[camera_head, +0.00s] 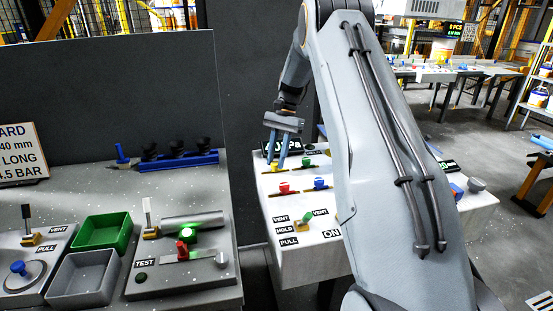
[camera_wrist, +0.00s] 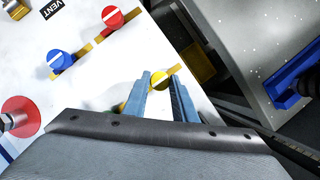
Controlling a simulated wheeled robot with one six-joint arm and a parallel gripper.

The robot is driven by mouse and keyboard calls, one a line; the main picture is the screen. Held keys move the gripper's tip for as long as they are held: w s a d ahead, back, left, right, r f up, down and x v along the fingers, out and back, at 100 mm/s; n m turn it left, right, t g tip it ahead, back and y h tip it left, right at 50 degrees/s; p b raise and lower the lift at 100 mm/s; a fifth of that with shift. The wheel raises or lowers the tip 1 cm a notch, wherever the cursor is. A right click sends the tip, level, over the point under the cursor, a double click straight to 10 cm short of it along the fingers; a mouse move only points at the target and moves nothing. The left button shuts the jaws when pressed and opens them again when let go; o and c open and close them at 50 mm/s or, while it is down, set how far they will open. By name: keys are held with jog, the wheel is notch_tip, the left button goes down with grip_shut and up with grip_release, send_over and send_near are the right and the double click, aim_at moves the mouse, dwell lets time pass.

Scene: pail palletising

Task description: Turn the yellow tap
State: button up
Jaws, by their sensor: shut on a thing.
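The yellow tap (camera_wrist: 160,79) is a round knob with a pale bar across its top, on a brass-coloured base on the white panel (camera_wrist: 95,90). In the wrist view it sits between the blue fingertips of my gripper (camera_wrist: 162,88), which is shut on it. In the head view my gripper (camera_head: 276,155) points down at the far left part of the white panel (camera_head: 285,240). The tap itself is mostly hidden by the fingers there.
A blue tap (camera_wrist: 59,60) and a red tap (camera_wrist: 112,16) stand on the same panel. A green tap (camera_head: 308,162) is close to the right of my gripper. A grey bench (camera_head: 190,187) with trays and a lit green lamp (camera_head: 187,234) stands left, across a gap.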

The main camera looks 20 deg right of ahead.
jog(key=o, duration=1)
jog(key=shift+o, duration=0.2)
jog(key=shift+r, duration=0.1)
jog(key=b+v, duration=0.2)
jog(key=v, duration=0.5)
jog(key=shift+r, duration=0.35)
jog(key=shift+w, duration=0.1)
